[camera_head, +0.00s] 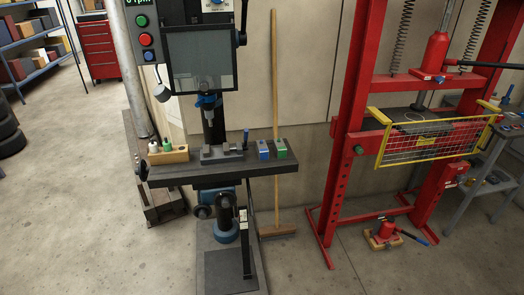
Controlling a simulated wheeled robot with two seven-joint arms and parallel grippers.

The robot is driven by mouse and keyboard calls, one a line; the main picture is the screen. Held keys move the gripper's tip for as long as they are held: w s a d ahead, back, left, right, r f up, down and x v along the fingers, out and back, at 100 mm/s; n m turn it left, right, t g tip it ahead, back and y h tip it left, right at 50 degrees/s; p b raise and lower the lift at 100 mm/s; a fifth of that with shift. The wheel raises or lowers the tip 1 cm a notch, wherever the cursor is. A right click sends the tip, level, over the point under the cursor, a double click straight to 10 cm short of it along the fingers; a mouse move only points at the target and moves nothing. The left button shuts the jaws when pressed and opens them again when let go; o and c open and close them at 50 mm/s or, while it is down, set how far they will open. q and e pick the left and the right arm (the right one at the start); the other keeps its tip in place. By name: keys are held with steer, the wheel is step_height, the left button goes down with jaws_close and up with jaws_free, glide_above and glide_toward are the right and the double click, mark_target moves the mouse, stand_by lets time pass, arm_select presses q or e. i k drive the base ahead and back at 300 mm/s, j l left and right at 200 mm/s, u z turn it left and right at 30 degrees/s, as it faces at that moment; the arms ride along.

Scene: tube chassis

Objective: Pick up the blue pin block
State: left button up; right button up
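The blue pin block (263,150) sits upright on the dark drill press table (200,171), right of the vise. A similar green block (281,149) stands close beside it on the right. Both look small here, and the detail on their tops is too fine to make out. Neither of my grippers shows in the head view.
A grey vise (221,153) and a wooden holder with small bottles (167,155) share the table. The drill press head (201,62) hangs above. A broom (275,100) leans behind; a red press frame (345,130) stands right. Open floor (75,190) lies left.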

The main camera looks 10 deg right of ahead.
mark_target(263, 150)
steer(key=i+j+z, duration=0.1)
steer(key=j, duration=0.25)
steer(key=i+j+z, duration=0.1)
steer(key=i+j, duration=0.2)
steer(key=i+j+z, duration=0.1)
steer(key=j, duration=0.3)
steer(key=i+j+z, duration=0.15)
steer(key=j, duration=0.2)
steer(key=i+j+z, duration=0.1)
steer(key=j, duration=0.3)
steer(key=i, duration=0.1)
